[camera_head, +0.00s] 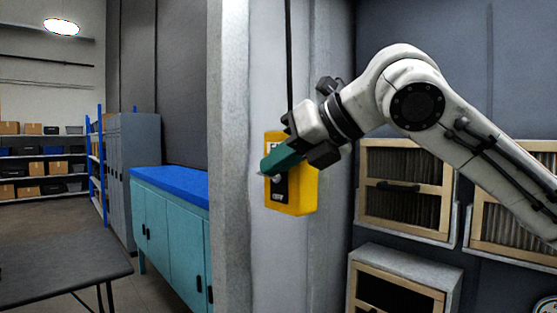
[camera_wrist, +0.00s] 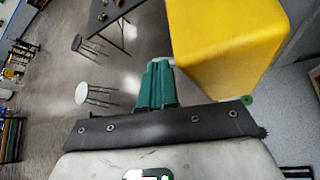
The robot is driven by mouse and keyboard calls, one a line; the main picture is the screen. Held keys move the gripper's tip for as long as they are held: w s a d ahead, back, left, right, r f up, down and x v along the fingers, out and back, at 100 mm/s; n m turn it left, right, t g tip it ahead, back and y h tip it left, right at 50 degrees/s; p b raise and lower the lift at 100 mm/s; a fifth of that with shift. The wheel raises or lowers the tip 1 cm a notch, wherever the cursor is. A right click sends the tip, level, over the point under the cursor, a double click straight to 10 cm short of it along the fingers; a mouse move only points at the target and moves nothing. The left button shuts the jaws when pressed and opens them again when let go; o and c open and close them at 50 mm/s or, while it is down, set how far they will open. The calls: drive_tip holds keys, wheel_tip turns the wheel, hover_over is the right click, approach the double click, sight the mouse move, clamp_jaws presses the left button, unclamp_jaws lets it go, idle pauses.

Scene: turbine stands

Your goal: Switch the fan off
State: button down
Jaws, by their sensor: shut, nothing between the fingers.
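The yellow switch box (camera_head: 304,188) is fixed to the grey pillar in the head view, with a cable running up from its top. A dark plate marked OFF (camera_head: 278,196) shows on the lower part of its face. My gripper (camera_head: 267,170) is shut and empty, its teal fingers in front of the box face just above the OFF mark. They hide the middle of the face, and I cannot tell whether they touch it. In the wrist view the shut fingers (camera_wrist: 160,64) are beside the yellow box (camera_wrist: 225,42). A small green round part (camera_wrist: 247,99) shows below the box.
Framed filter units (camera_head: 404,190) are on the wall right of the pillar. Left of it stand a teal cabinet with a blue top (camera_head: 170,183) and a dark table (camera_head: 60,265). Stools (camera_wrist: 90,93) stand on open floor in the wrist view.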

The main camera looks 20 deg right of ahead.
drive_tip(key=shift+a+f+h, duration=0.1)
drive_tip(key=shift+h, duration=0.2)
drive_tip(key=f+n+h, duration=0.1)
drive_tip(key=a+n+t+h, duration=0.1)
drive_tip(key=n+h, duration=0.1)
drive_tip(key=shift+s+f, duration=0.2)
drive_tip(key=shift+f, duration=0.2)
drive_tip(key=shift+r, duration=0.15)
drive_tip(key=shift+r+p, duration=0.65)
drive_tip(key=shift+p, duration=0.3)
